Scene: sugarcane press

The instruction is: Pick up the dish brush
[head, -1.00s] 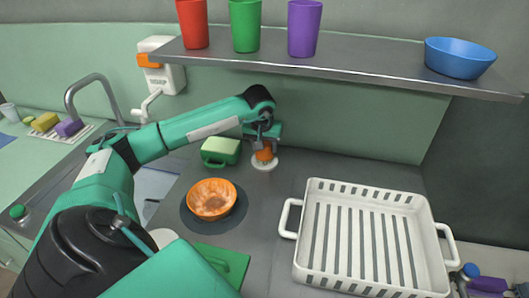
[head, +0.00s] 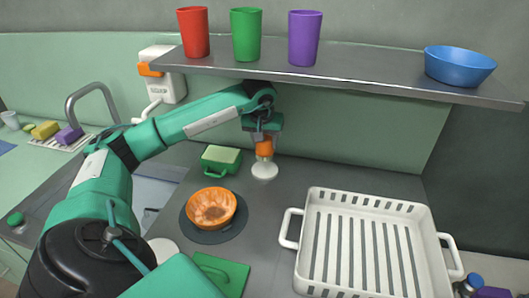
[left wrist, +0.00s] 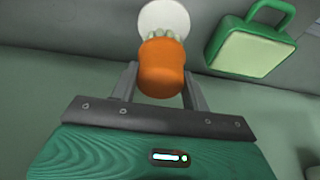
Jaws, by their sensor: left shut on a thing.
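The dish brush (head: 264,148) has an orange handle and a white round base below it. My left gripper (head: 262,137) is over it at the back of the counter, shut on the orange handle. The left wrist view shows the orange handle (left wrist: 161,68) between the two fingers (left wrist: 160,84), with the white round part (left wrist: 164,18) beyond it. Pale bristles show between handle and white part. I cannot tell whether the white part is clear of the counter. My right gripper is not in view.
A green box with a pale top (head: 221,159) stands just left of the brush. An orange bowl with brown stains (head: 211,207) sits on a dark round mat. A white slotted rack (head: 301,240) is at right. A shelf (head: 350,78) with cups and a blue bowl hangs above.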

